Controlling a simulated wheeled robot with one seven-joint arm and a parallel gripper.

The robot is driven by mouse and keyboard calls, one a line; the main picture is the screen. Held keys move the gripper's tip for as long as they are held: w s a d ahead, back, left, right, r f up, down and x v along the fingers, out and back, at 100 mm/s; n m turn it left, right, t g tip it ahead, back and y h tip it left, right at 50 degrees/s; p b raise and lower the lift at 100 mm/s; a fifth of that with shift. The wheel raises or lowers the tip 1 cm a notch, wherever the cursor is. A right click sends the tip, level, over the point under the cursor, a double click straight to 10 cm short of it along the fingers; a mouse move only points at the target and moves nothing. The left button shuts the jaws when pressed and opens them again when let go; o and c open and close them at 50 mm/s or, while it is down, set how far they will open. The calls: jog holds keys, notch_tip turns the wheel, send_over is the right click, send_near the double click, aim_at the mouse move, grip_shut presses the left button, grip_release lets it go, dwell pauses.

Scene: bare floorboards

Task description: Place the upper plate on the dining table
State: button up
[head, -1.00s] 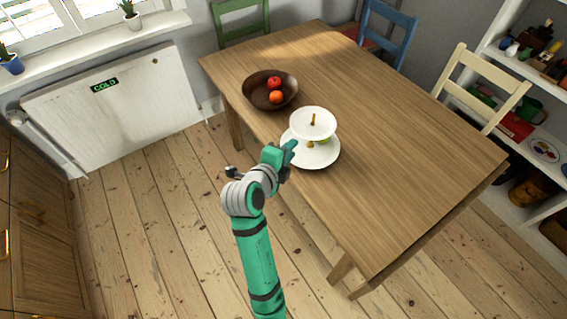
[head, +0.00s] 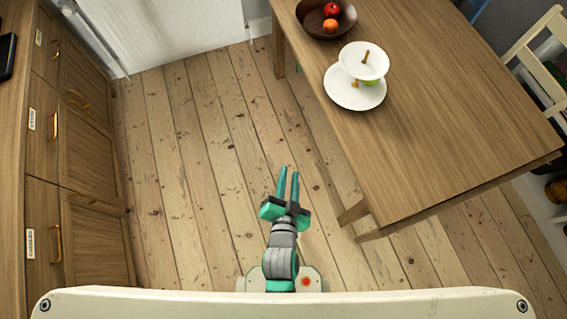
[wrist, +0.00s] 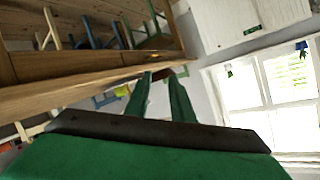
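The upper plate (head: 350,57) is white and round, with a small brown upright handle at its middle. It stands above a larger white lower plate (head: 345,95), forming a two-tier stand near the left edge of the dining table (head: 440,120). A green item (head: 370,82) partly shows between the plates. My gripper (head: 288,171) is away from the table, over the floor to its left, below and left of the stand in the head view. Its two green fingers are apart with nothing between them, also in the wrist view (wrist: 160,76). The plates are not visible in the wrist view.
A dark bowl (head: 316,27) with a red and an orange fruit stands behind the plates. Wooden cabinets (head: 85,160) line the left side. Bare floorboards (head: 200,150) lie between cabinets and table. A cream chair (head: 540,60) is at the table's right.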

jog(key=s+r+n, duration=0.3)
jog(key=s, duration=0.4)
jog(key=s+a+r+n+t+y, duration=0.1)
jog(key=s+r+n, duration=0.2)
jog(key=s, duration=0.5)
jog(key=shift+a+n, duration=0.3)
jog(key=shift+n, duration=0.1)
jog(key=shift+s, duration=0.15)
jog(key=shift+o, duration=0.4)
